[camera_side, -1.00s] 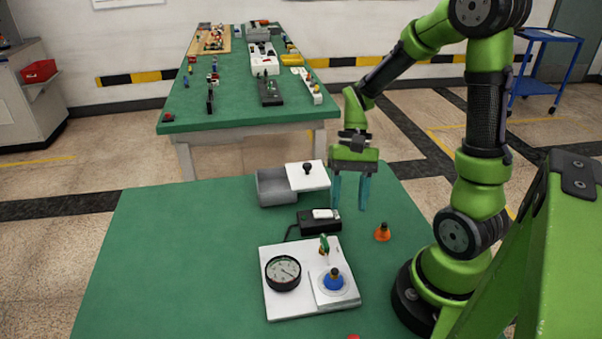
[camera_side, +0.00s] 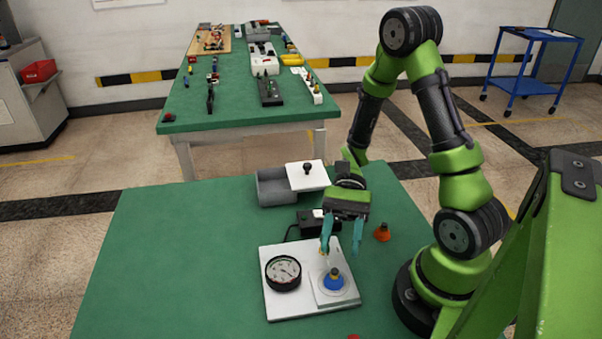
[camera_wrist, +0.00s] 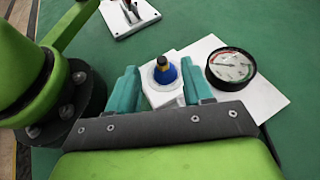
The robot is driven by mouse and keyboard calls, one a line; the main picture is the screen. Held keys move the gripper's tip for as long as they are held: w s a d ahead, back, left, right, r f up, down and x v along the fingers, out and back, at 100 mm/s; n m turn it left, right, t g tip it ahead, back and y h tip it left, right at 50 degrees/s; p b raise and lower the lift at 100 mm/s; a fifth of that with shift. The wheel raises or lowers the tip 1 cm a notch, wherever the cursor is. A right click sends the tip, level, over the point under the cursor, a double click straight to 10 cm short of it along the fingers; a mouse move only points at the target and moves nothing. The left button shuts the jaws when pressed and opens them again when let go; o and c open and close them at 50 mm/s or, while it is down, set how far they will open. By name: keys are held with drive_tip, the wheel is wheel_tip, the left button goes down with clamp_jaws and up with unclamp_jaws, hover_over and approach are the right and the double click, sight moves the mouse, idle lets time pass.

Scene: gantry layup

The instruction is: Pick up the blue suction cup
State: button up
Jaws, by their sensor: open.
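The blue suction cup (camera_side: 334,281) stands on a raised white pad at the right of a white board (camera_side: 288,304). It has a dark neck with a yellow-orange band. My gripper (camera_side: 342,248) is open, with its teal fingers pointing down above and slightly behind the cup. In the wrist view the blue suction cup (camera_wrist: 164,72) shows between and beyond the two open fingers of my gripper (camera_wrist: 160,85), and nothing is held. The fingers look apart from the cup.
A round black-rimmed gauge (camera_side: 283,273) sits left of the cup on the board. The table's left side is clear.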

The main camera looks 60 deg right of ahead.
sight(332, 288)
drive_tip(key=x, duration=0.8)
drive_tip(key=shift+w+d+f, duration=0.1)
drive_tip(key=shift+w+f, duration=0.05)
drive_tip(key=shift+f, duration=0.15)
clamp_jaws()
